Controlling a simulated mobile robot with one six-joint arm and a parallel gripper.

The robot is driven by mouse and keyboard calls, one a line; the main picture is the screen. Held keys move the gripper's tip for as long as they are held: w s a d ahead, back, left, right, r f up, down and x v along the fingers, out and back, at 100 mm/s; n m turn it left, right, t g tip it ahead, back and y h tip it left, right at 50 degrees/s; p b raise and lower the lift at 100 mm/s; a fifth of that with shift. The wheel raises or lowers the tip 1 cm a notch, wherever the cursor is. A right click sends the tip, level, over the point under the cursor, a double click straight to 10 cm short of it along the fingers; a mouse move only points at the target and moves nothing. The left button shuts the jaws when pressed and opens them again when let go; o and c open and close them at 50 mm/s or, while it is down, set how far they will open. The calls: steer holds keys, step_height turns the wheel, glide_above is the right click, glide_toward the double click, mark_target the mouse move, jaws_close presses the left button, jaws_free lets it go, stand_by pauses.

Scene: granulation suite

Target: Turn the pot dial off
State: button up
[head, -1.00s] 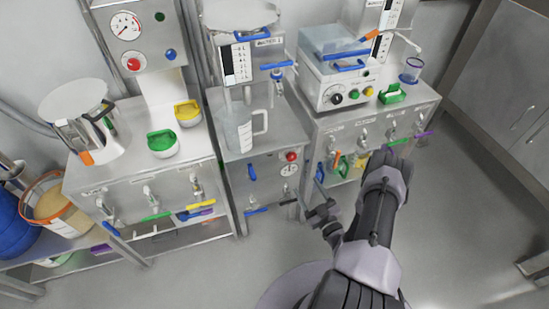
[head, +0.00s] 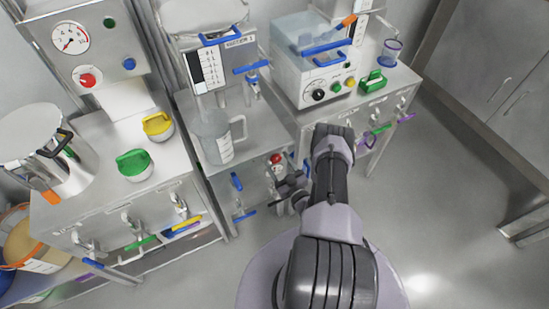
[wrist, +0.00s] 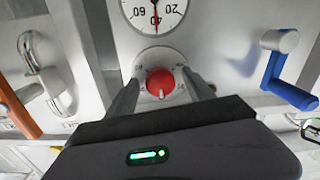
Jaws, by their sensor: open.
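A red dial (wrist: 160,83) with a white pointer mark sits on a pale round plate on the middle cabinet's front. In the wrist view its pointer is toward the picture's bottom, away from the gauge. The red dial also shows in the head view (head: 275,158). My gripper (wrist: 161,88) is open, with one finger on each side of the dial; I cannot tell whether they touch it. In the head view my gripper (head: 288,187) is close in front of the cabinet and hides part of its front.
A round gauge (wrist: 154,14) is beside the dial. A blue lever handle (wrist: 290,92) and an orange-handled lever (wrist: 18,108) flank it. Another red knob (head: 88,79) is on the left machine's panel. A jug (head: 217,140) stands on the middle cabinet. Floor at right is clear.

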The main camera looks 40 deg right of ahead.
steer(key=shift+s, duration=0.1)
jaws_close()
steer(key=shift+n, duration=0.3)
steer(key=n+b, duration=0.2)
steer(key=n, duration=0.2)
steer(key=shift+n, duration=0.4)
steer(key=n+b, duration=0.1)
steer(key=n, duration=0.5)
steer(key=shift+d+r, duration=0.1)
steer(key=shift+r, duration=0.05)
steer(key=n, duration=0.6)
steer(key=shift+r+n, duration=0.1)
steer(key=shift+n, duration=0.3)
steer(key=n+p, duration=0.1)
steer(key=n, duration=0.4)
steer(key=shift+r+n, duration=0.1)
steer(key=shift+n, duration=0.2)
